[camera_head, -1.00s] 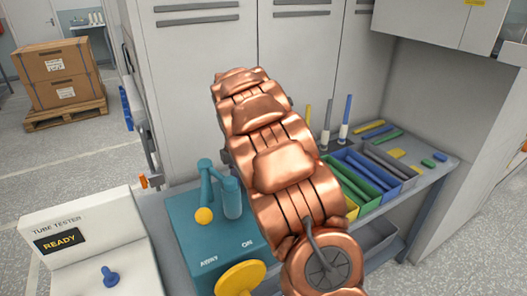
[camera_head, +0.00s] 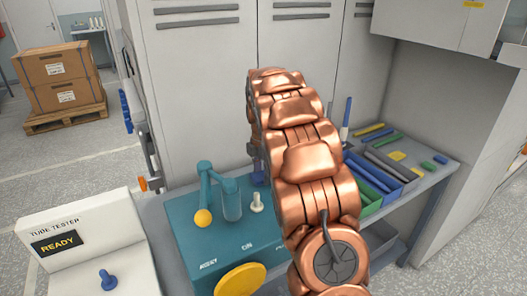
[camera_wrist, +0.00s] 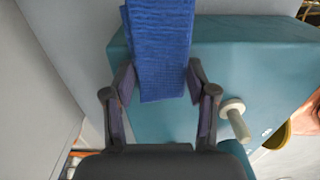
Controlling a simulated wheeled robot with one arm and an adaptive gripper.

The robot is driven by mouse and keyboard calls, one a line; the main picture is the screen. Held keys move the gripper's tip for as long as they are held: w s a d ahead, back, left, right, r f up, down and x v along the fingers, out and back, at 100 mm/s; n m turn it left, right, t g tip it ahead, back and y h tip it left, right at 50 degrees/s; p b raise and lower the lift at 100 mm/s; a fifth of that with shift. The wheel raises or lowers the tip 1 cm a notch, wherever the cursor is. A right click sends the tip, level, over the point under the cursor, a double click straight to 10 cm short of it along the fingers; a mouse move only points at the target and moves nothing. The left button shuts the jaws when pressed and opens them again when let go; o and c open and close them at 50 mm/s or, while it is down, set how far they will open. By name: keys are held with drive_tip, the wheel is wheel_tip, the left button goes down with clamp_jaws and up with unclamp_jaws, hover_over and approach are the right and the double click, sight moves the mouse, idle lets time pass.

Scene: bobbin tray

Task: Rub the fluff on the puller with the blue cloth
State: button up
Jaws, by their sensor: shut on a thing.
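My gripper (camera_wrist: 160,84) is shut on the blue cloth (camera_wrist: 160,40) in the wrist view. The cloth hangs flat between the fingers and extends past them, over the edge of the teal machine. The peg (camera_wrist: 236,118) is right of the fingers in the wrist view, apart from the cloth. Which part is the puller is unclear, and I cannot make out fluff. In the head view my arm hides most of my gripper and the cloth.
A grey bench (camera_head: 447,165) carries bins with coloured sticks and loose pieces at the right. A white tube tester (camera_head: 65,243) reading READY stands at the left. Grey lockers (camera_head: 200,80) rise close behind the teal machine. Cardboard boxes (camera_head: 65,80) sit on a pallet farther back.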

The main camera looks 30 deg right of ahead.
drive_tip(key=shift+a+r+p, duration=0.1)
drive_tip(key=shift+r+p, duration=0.45)
drive_tip(key=shift+r, duration=3.45)
